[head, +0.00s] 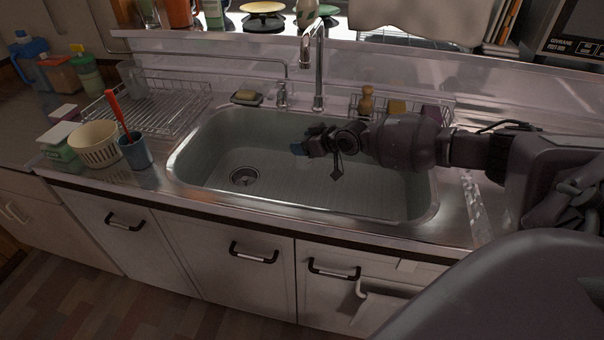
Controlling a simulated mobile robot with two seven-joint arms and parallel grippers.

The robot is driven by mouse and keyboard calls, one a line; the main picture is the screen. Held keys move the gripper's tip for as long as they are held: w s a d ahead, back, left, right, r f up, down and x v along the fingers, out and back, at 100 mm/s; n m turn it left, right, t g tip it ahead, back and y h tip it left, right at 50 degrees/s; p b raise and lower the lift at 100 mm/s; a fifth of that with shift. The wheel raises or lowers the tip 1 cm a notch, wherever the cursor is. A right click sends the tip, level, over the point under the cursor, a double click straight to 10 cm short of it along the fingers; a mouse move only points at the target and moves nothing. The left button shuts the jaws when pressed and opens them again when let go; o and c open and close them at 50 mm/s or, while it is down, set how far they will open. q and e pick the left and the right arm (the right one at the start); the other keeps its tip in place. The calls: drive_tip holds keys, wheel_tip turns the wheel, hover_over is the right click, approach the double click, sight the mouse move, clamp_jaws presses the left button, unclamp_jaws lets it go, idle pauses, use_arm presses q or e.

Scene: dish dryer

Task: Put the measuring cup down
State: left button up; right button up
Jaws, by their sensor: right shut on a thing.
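My right gripper (308,146) reaches in from the right over the sink. My left gripper is not in view.
A wire dish rack (165,118) stands left of the sink. A white basket (97,144) and a blue-grey cup (135,152) with a red-handled tool stand in front of it. A sponge (246,96) lies behind the sink. The basin floor looks clear except for the drain (244,177).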

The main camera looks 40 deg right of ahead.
wheel_tip(320, 180, down, 5)
drive_tip(key=shift+f+b, duration=0.1)
drive_tip(key=shift+b, duration=0.5)
drive_tip(key=shift+f, duration=0.15)
wheel_tip(320, 180, down, 6)
drive_tip(key=shift+r+b, duration=0.1)
drive_tip(key=shift+b, duration=1.1)
drive_tip(key=shift+c, duration=0.4)
drive_tip(key=shift+r, duration=0.15)
drive_tip(key=shift+f, duration=0.2)
drive_tip(key=o, duration=1)
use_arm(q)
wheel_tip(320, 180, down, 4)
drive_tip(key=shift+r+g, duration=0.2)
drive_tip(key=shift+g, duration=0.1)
use_arm(e)
drive_tip(key=shift+r, duration=0.1)
